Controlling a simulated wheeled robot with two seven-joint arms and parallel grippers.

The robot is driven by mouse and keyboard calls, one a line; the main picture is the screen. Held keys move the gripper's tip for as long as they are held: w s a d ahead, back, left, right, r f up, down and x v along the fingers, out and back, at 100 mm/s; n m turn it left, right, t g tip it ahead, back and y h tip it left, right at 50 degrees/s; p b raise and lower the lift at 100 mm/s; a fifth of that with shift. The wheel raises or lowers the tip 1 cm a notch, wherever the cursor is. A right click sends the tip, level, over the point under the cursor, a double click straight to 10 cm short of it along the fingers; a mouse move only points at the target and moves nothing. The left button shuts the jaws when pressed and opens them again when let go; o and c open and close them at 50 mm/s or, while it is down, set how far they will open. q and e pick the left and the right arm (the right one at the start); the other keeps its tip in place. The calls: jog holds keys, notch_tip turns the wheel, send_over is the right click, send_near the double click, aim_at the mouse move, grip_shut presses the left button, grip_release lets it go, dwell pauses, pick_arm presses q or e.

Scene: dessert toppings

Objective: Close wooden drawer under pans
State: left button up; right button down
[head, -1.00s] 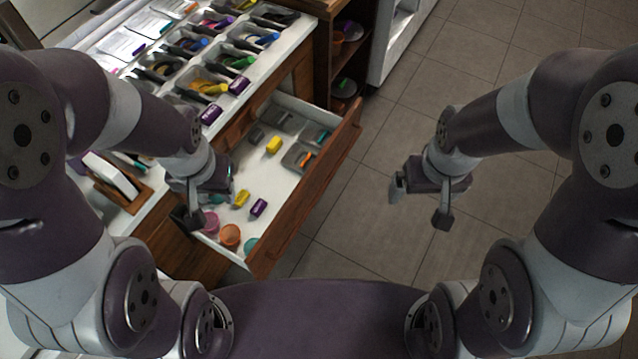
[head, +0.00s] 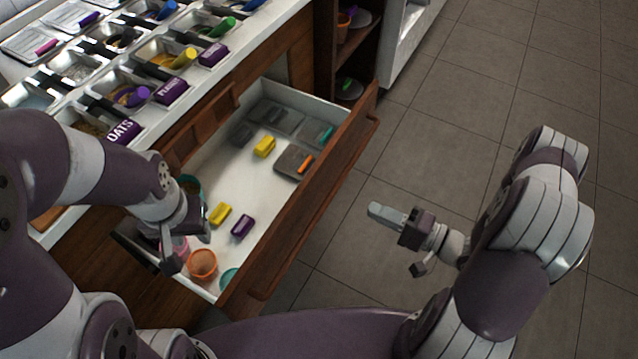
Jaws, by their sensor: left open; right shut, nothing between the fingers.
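The wooden drawer (head: 318,196) is pulled out from under the counter, with its white inside showing. Its wooden front faces the floor on the right. Topping pans (head: 160,58) sit in the counter above it. My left gripper (head: 188,244) is open over the drawer's near left corner, close to a pink cup and an orange cup (head: 202,264); whether it touches them I cannot tell. My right gripper (head: 402,236) is shut and empty, over the floor to the right of the drawer front, apart from it.
The drawer holds yellow blocks (head: 220,213), a purple block (head: 242,226), grey containers (head: 293,161) and cups. A wooden shelf unit (head: 350,65) stands beyond the drawer. The tiled floor (head: 470,120) at right is clear.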

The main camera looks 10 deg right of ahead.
aim_at(311, 181)
jog(key=x, duration=0.6)
jog(key=b+x, duration=0.1)
jog(key=x, duration=0.6)
jog(key=shift+w+f, duration=0.1)
jog(key=shift+f, duration=0.1)
jog(key=shift+w+a, duration=0.2)
jog(key=shift+a, duration=0.05)
jog(key=shift+w+a, duration=0.3)
jog(key=shift+a, duration=0.15)
jog(key=b+x, duration=0.5)
jog(key=x, duration=2)
jog(key=shift+f, duration=0.2)
jog(key=shift+w, duration=0.1)
